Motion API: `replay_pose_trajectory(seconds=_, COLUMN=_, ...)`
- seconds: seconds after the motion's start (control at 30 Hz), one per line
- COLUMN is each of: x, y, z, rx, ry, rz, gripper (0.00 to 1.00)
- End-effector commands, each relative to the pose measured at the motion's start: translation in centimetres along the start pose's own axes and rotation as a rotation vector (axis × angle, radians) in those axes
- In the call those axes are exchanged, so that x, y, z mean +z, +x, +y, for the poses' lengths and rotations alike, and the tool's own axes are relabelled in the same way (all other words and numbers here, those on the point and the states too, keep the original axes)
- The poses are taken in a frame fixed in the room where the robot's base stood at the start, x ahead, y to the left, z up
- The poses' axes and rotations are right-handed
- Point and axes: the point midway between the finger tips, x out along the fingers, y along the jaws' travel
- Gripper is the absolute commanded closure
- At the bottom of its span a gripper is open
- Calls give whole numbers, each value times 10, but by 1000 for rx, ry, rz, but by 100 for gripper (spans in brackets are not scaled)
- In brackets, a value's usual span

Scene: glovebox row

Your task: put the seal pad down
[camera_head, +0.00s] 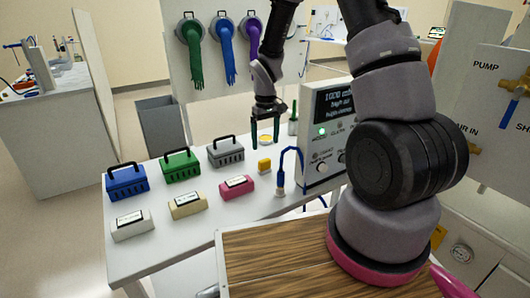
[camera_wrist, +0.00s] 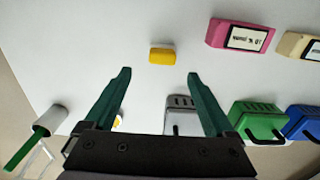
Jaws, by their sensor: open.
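A small yellow block (camera_head: 264,165), which looks like the seal pad, lies on the white table. In the wrist view the yellow block (camera_wrist: 162,54) lies beyond the fingertips, roughly in line with the gap between them, and touches neither finger. My gripper (camera_head: 265,138) is above the table behind the block, with its green fingers pointing down. In the wrist view the gripper (camera_wrist: 159,74) is open, with nothing between its fingers. A small round yellow-and-white item (camera_wrist: 118,122) is partly hidden by the left finger.
Blue (camera_head: 127,181), green (camera_head: 180,164) and grey (camera_head: 225,151) handled cases stand left of my gripper. White (camera_head: 132,225), cream (camera_head: 187,205) and pink (camera_head: 236,187) labelled blocks lie before them. A blue hooked tool (camera_head: 281,180) and a display box (camera_head: 325,140) stand right.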

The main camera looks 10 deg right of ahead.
Motion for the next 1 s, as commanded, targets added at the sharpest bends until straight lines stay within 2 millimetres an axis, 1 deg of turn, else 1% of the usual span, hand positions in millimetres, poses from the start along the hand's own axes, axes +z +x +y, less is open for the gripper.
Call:
replay_pose_trajectory(seconds=0.03, x=0, y=-7, z=0, rx=0, ry=1, rz=2, gripper=11)
replay_pose_trajectory(seconds=0.1, x=0, y=-12, z=0, rx=0, ry=1, rz=1, gripper=11)
replay_pose_trajectory(seconds=0.27, x=0, y=-18, z=0, rx=0, ry=1, rz=0, gripper=11)
replay_pose_trajectory(seconds=0.37, x=1, y=-29, z=2, rx=2, ry=15, rz=14, gripper=11)
replay_pose_trajectory(seconds=0.47, x=5, y=-59, z=6, rx=6, ry=56, rz=51, gripper=11)
replay_pose_trajectory(seconds=0.57, x=16, y=-101, z=11, rx=9, ry=117, rz=103, gripper=11)
replay_pose_trajectory(seconds=0.6, x=21, y=-119, z=13, rx=8, ry=147, rz=128, gripper=11)
replay_pose_trajectory(seconds=0.67, x=32, y=-146, z=15, rx=6, ry=191, rz=164, gripper=11)
replay_pose_trajectory(seconds=0.7, x=41, y=-165, z=16, rx=2, ry=221, rz=192, gripper=11)
replay_pose_trajectory(seconds=0.77, x=55, y=-191, z=16, rx=-5, ry=269, rz=233, gripper=11)
replay_pose_trajectory(seconds=0.8, x=66, y=-208, z=16, rx=-11, ry=300, rz=258, gripper=11)
replay_pose_trajectory(seconds=0.9, x=92, y=-243, z=14, rx=-31, ry=373, rz=323, gripper=11)
replay_pose_trajectory(seconds=1.0, x=118, y=-271, z=11, rx=-54, ry=434, rz=383, gripper=11)
